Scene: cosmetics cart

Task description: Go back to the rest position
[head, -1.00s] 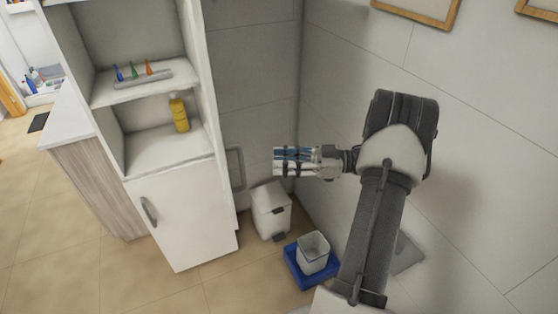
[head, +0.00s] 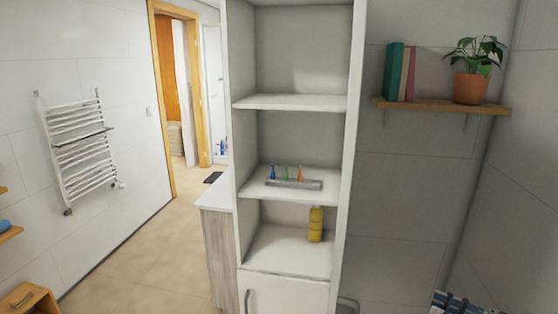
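The cabinet holds a grey rack (head: 294,184) with several small coloured tubes and, one shelf lower, a yellow bottle (head: 315,225). A wall shelf (head: 430,105) carries books and a potted plant (head: 471,87). Open floor (head: 135,262) lies left.

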